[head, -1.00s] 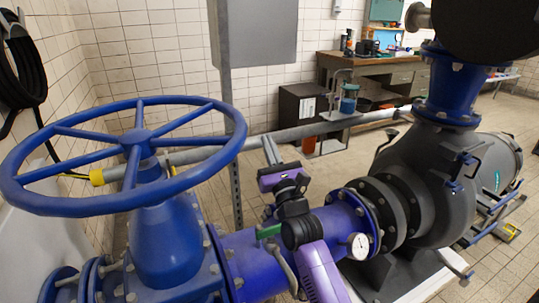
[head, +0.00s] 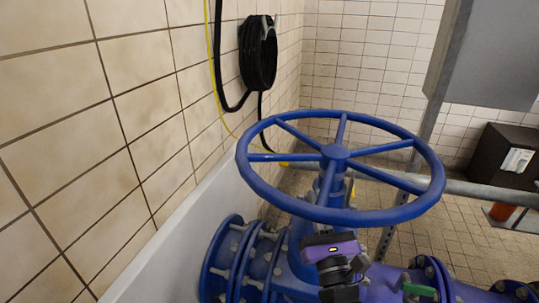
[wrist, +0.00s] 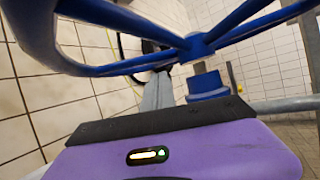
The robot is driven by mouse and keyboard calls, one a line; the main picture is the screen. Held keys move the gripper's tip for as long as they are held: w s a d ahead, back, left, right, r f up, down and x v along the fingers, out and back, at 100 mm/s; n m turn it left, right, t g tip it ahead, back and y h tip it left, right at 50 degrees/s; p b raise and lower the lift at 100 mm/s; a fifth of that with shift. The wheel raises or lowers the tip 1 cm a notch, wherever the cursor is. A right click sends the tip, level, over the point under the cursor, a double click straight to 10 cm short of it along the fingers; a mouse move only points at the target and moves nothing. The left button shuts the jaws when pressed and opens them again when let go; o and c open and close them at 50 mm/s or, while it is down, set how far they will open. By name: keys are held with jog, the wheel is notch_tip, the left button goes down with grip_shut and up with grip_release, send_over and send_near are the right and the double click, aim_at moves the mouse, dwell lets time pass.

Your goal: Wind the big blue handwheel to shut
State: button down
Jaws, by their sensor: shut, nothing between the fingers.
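The big blue handwheel (head: 336,152) lies nearly level on its stem, on top of the blue valve body (head: 300,262), at the middle of the head view. My gripper (head: 331,243), with its purple housing, is low at the near side of the wheel, under the rim as pictured. It is shut and empty. In the wrist view, the wheel's rim and spokes (wrist: 238,20) cross above the purple housing, with the hub right of centre. A pale grey upright piece there looks like my shut fingers. Contact with the wheel cannot be made out.
A tiled wall (head: 90,130) and a pale ledge (head: 185,225) run close along the left. A black hose coil (head: 257,55) hangs behind the wheel. A grey cabinet (head: 495,50) is at upper right. The blue pipe flanges (head: 235,262) stand low beside the wheel.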

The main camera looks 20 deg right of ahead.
jog(key=s+a+n+y+p, duration=0.15)
jog(key=s+a+p, duration=0.25)
jog(key=a, duration=1.1)
jog(key=w+d+r+h+p, duration=0.1)
jog(key=w+d+r, duration=0.1)
jog(key=w, duration=0.3)
jog(key=w+d+r+h+p, duration=0.1)
jog(key=w+d+r+p, duration=0.1)
jog(key=w, duration=0.4)
jog(key=shift+w+d+r+m, duration=0.2)
jog(key=shift+d+r+m, duration=0.25)
jog(key=shift+d, duration=0.15)
jog(key=shift+h, duration=0.35)
